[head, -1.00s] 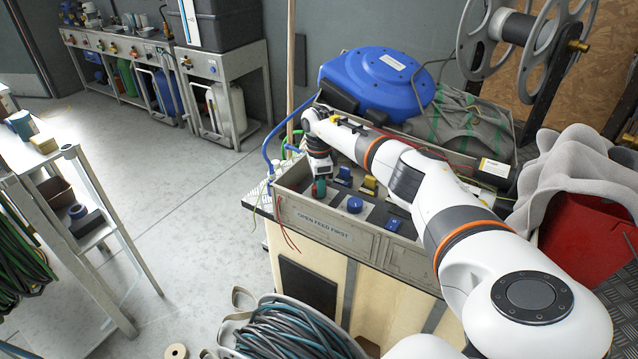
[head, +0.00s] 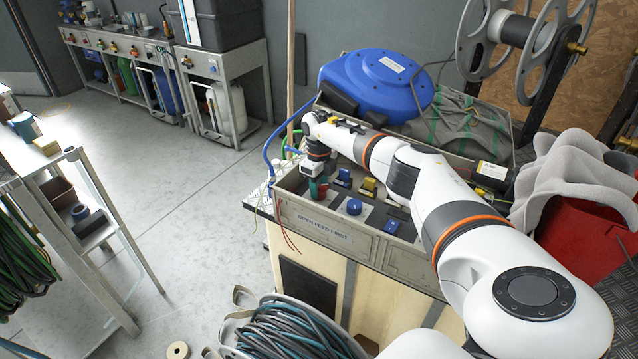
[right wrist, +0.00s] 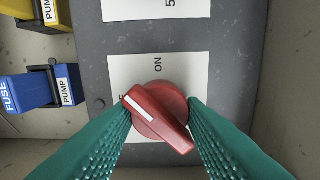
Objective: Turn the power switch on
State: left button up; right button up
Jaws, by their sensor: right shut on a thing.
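In the right wrist view a red rotary switch knob (right wrist: 158,112) with a white pointer line sits on a white label plate (right wrist: 180,72). The word ON is printed on the plate, and another marking at its left is mostly hidden. The white line points to the upper left, toward that hidden marking and not at ON. My right gripper (head: 318,190) reaches down into the left front of the grey control box (head: 345,229); its green fingers are shut on the knob, one on each side. My left gripper is not in view.
Beside the knob are a blue fuse block (right wrist: 25,92) and a yellow block (right wrist: 30,12). A blue round knob (head: 354,206) and a blue switch (head: 391,226) sit to the right in the box. A blue hose reel (head: 378,82) stands behind.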

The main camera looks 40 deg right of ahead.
jog(key=m+p, duration=0.1)
jog(key=m, duration=0.3)
jog(key=shift+r+m, duration=0.15)
jog(key=shift+m, duration=0.15)
jog(key=shift+m+p, duration=0.85)
jog(key=shift+m, duration=1.05)
jog(key=o, duration=1)
notch_tip(320, 180, up, 12)
jog(key=shift+f, duration=0.2)
